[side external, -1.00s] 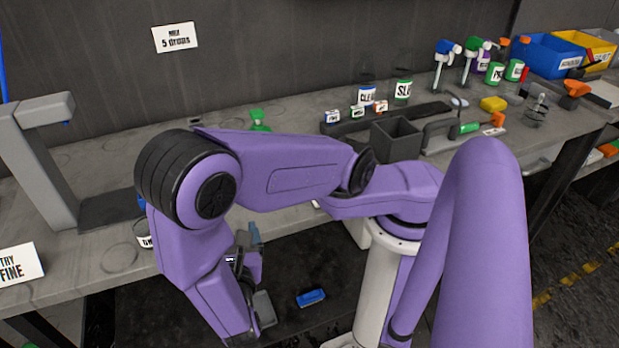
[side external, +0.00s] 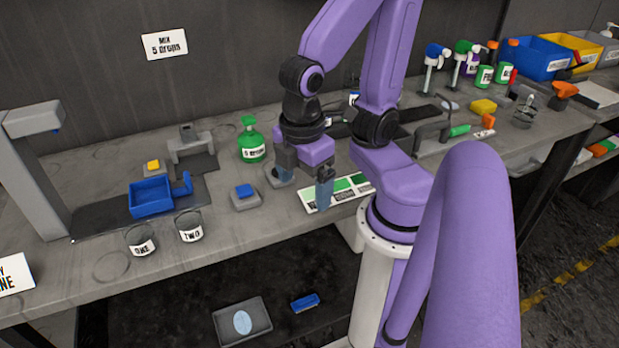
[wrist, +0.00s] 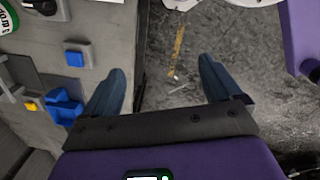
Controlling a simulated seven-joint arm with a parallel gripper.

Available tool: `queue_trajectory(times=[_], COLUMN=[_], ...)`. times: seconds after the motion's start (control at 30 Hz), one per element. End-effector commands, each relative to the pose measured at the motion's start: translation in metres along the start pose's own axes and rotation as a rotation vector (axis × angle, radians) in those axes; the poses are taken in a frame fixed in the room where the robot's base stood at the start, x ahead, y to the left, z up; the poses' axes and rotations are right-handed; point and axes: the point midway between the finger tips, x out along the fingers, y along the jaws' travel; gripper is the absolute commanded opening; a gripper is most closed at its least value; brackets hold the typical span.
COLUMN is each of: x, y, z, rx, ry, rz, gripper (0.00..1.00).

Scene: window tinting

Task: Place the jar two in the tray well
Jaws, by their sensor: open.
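Jar two (side external: 190,226), a clear glass labelled TWO, stands upright near the front edge of the bench. Jar one (side external: 142,241), labelled ONE, stands to its left. A blue tray (side external: 151,198) with a recessed inside sits just behind them on a dark base; it also shows at the left of the wrist view (wrist: 66,110). A dark grey tray (side external: 228,325) with a pale oval in it lies on the lower level. My gripper (side external: 305,176) is open and empty, above the bench and well to the right of jar two. I cannot make out jar two in the wrist view.
A blue button block (side external: 246,198) and a green bottle (side external: 252,145) stand between the jars and my gripper. A grey post stand (side external: 40,180) rises at the left. A white and green card (side external: 345,192) lies near my gripper.

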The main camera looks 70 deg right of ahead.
Motion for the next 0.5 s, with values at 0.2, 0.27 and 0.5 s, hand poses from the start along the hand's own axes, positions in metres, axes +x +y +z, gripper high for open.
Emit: queue_trajectory(times=[0.2,0.27,0.5], x=[-0.0087,-0.0088,-0.0086], y=[-0.0094,-0.0096,-0.0092], z=[0.0057,0.0057,0.0056], rx=[0.028,0.029,0.029], ry=[0.075,0.076,0.073], rz=[-0.038,-0.039,-0.038], gripper=[0.93,0.93,0.93])
